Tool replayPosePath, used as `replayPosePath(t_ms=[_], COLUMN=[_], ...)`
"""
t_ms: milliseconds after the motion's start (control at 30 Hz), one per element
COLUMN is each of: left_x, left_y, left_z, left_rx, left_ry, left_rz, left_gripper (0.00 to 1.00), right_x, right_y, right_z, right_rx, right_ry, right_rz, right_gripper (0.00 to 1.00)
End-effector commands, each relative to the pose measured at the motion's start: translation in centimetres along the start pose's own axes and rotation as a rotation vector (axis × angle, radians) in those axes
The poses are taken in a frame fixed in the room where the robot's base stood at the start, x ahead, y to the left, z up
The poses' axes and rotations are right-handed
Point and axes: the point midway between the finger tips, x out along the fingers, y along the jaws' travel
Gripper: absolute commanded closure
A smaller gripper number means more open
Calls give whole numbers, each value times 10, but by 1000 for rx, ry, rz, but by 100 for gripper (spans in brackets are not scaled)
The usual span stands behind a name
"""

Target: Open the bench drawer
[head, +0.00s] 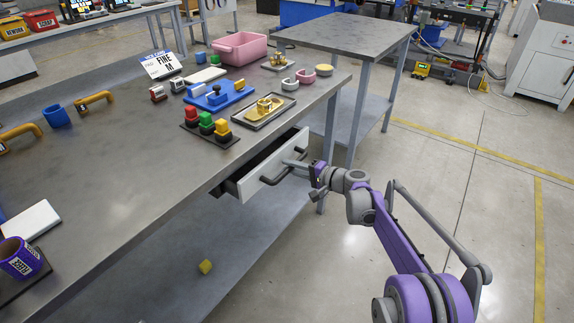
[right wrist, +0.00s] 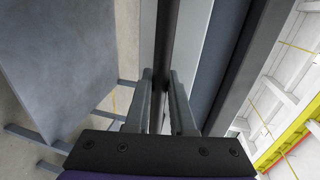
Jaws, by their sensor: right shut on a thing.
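The bench drawer (head: 252,184) has a pale front and stands partly pulled out from under the bench top, with a dark gap behind its front. Its dark bar handle (head: 272,180) runs along the front. My right gripper (head: 303,168) is at the handle, shut on it. In the right wrist view the handle (right wrist: 168,45) runs between the two grey fingers of my right gripper (right wrist: 165,85). The fingers hide part of the bar. My left gripper is not in view.
The grey bench (head: 120,150) carries a blue fixture (head: 220,97), a metal tray (head: 263,112), coloured blocks (head: 206,123) and a pink bin (head: 240,48). A second table (head: 345,35) stands behind. The floor to the right is clear.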

Motion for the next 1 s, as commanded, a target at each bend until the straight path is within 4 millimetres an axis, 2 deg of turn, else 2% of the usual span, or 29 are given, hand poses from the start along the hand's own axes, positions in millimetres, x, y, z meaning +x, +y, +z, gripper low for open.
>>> replayPosePath(t_ms=[167,400,600,800,1000], left_x=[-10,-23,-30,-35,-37], left_y=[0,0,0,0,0], left_z=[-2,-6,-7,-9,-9], left_rx=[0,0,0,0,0], left_ry=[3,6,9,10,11], left_rz=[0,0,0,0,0], left_gripper=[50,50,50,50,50], right_x=[-44,-120,-177,-218,-238], right_y=[7,22,35,44,49], right_z=[-2,-2,-1,-1,-1], right_rx=[0,-1,-1,0,0], right_ry=[5,7,6,4,2], right_rz=[1,1,1,0,0], right_gripper=[100,100,100,100,100])
